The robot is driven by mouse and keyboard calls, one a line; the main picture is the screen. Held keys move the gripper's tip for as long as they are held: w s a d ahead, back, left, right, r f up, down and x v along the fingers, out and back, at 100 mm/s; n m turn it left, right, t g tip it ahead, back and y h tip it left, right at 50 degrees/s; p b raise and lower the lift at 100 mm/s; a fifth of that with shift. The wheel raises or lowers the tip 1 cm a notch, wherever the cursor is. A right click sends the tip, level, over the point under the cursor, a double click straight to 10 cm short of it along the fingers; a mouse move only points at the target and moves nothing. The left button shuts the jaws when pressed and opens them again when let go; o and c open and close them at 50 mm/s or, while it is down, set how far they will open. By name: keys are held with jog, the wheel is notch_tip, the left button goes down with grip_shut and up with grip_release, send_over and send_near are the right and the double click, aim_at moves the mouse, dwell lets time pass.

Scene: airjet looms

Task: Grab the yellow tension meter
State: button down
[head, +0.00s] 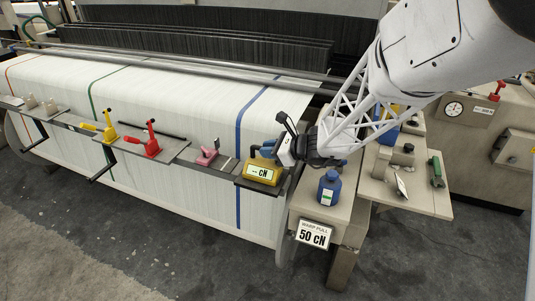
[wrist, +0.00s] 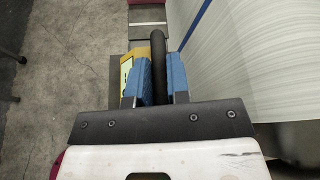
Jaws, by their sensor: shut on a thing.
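The yellow tension meter (head: 262,174) sits at the right end of the narrow shelf along the loom's front, with its "cN" display facing out. My gripper (head: 272,152) is at the meter's upper right side. In the wrist view, the blue pads of my gripper (wrist: 158,85) are shut on a dark upright bar (wrist: 157,45), which looks like the meter's handle. The yellow body (wrist: 142,54) shows at the left pad, partly hidden by it. I cannot tell whether the meter touches the shelf.
On the shelf to the left are a pink tool (head: 207,155), a red tool (head: 143,146) and a yellow tool (head: 107,129). A blue bottle (head: 329,188) stands on the right stand above a "50 cN" sign (head: 313,235). A green-handled tool (head: 437,171) lies further right.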

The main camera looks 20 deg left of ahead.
jog(key=shift+r, duration=0.7)
notch_tip(320, 180, up, 2)
jog(key=shift+r, duration=0.1)
jog(key=s+d+r, duration=0.1)
jog(key=s+d, duration=0.8)
jog(key=s, duration=0.4)
jog(key=shift+d, duration=0.25)
jog(key=shift+w+r, duration=0.1)
jog(key=shift+w, duration=0.05)
